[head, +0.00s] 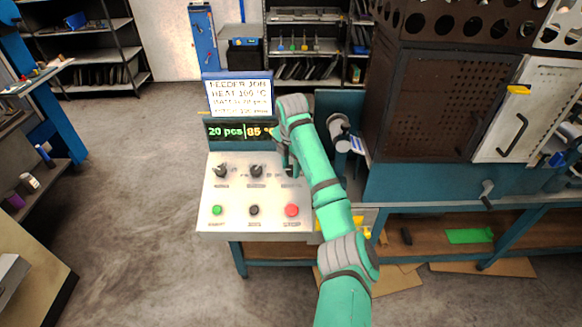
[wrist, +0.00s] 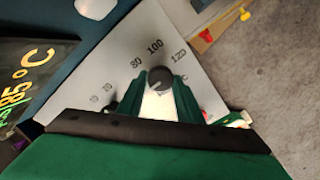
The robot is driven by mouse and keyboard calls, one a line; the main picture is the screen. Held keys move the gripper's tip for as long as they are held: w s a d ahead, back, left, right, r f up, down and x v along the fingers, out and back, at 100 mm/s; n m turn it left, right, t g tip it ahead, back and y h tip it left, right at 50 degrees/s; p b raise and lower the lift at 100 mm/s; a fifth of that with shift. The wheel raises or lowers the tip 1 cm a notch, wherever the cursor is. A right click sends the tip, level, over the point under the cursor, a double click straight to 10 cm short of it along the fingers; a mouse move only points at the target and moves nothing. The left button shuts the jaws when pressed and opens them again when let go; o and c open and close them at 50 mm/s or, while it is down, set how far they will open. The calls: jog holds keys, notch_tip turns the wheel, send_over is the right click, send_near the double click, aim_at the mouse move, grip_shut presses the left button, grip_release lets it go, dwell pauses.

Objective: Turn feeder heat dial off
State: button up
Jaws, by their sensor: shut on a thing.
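The heat dial is a round dark knob (wrist: 160,75) on a white scale plate in the wrist view. The numbers 80, 100 and 120 are readable around it; smaller marks further left are blurred. My gripper (wrist: 158,92) has its two green fingers on either side of the knob, shut on it. In the head view my gripper (head: 289,164) is at the right end of the panel's upper dial row and mostly hides this dial. The panel display (head: 240,131) reads 20 pcs and 85 °C. I cannot tell where the knob's pointer aims.
Two other black dials (head: 221,171) (head: 256,171) sit left on the white panel (head: 235,190). Below are a green button (head: 217,210), a black button (head: 254,210) and a red button (head: 291,210). A sign (head: 240,96) stands behind. A brown perforated cabinet (head: 425,105) is at right.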

dwell(0.4)
jog(key=o, duration=1)
jog(key=shift+o, duration=0.2)
notch_tip(320, 180, up, 11)
jog(key=s, duration=0.2)
jog(key=shift+s+f, duration=0.15)
